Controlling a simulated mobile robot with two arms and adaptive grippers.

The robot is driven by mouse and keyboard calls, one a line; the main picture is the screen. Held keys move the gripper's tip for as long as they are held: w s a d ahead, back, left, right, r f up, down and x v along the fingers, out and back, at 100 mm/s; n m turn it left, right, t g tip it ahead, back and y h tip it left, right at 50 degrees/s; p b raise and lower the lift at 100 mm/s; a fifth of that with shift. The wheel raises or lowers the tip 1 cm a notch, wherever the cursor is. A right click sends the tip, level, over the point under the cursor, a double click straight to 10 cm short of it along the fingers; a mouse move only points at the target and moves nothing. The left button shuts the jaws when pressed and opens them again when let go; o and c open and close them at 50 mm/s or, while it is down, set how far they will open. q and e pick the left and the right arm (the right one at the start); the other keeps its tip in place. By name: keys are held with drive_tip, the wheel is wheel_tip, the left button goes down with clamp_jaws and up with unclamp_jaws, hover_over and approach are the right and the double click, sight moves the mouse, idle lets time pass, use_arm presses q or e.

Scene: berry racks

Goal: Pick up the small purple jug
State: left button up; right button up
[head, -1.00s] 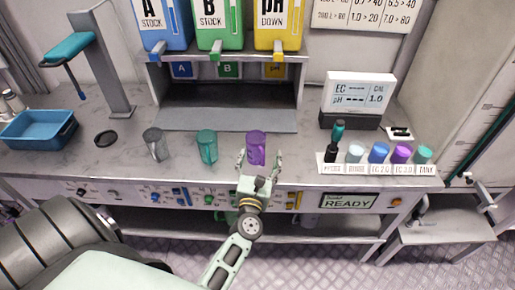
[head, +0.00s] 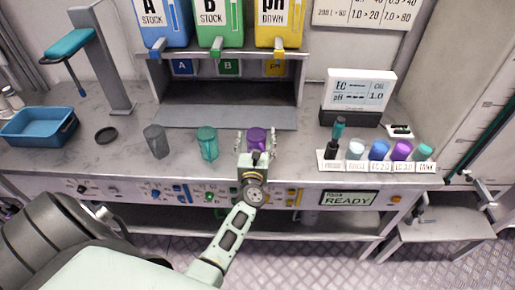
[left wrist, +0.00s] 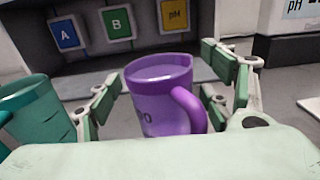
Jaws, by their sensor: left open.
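The small purple jug (head: 257,138) stands upright on the grey counter, in front of the dispenser shelf. In the left wrist view the purple jug (left wrist: 160,98) is between the green finger pads, with its handle turned to the right and toward the camera. My left gripper (head: 257,143) is open around the jug, one finger on each side. In the left wrist view the left gripper (left wrist: 165,90) shows a gap on the right side; contact on the left side cannot be told. The jug's lower part is hidden by my gripper. My right gripper is not in view.
A teal jug (head: 208,143) stands close left of the purple one, and a grey jug (head: 155,141) farther left. A white rack (head: 375,167) of coloured cups stands to the right. A blue tray (head: 40,128) is at the far left. Counter behind the jug is clear.

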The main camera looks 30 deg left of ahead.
use_arm(q)
drive_tip(key=c, duration=1.1)
drive_tip(key=shift+c, duration=0.7)
drive_tip(key=shift+r, duration=0.1)
